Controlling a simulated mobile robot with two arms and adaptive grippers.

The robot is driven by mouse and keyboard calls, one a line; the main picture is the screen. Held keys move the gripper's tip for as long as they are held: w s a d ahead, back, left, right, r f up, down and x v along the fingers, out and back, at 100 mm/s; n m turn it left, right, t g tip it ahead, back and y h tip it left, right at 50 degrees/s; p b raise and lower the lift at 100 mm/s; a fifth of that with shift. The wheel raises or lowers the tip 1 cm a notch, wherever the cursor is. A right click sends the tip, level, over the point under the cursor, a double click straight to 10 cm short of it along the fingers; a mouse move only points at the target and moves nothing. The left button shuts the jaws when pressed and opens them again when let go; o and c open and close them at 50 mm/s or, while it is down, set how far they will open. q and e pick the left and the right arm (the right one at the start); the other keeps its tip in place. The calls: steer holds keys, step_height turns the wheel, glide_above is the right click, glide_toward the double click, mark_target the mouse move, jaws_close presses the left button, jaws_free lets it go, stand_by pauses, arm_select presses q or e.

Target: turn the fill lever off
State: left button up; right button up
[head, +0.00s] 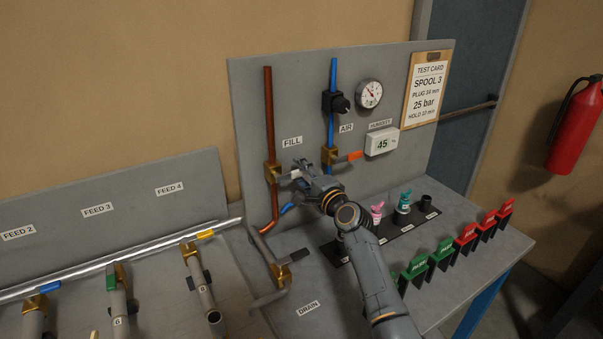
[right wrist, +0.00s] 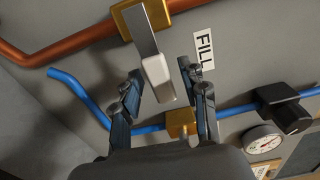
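The fill lever is a pale metal handle (right wrist: 158,78) on a brass valve (head: 272,173) on the vertical copper pipe (head: 268,110), beside the FILL label (head: 292,142). In the right wrist view the handle stands out crosswise to the copper pipe. My right gripper (head: 303,174) is at the lever, partly covering it in the head view. In the right wrist view its two fingers (right wrist: 160,72) are apart, one on each side of the handle's end, with visible gaps. My left gripper is not in view.
The blue air pipe (head: 333,80) with its orange-handled valve (head: 347,156) is close to the right. A gauge (head: 369,93) and humidity display (head: 382,141) are on the panel. Green and red tags (head: 443,252) stand on the bench front. The drain pipe (head: 262,245) is lower left.

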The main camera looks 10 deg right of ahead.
steer(key=v, duration=1.2)
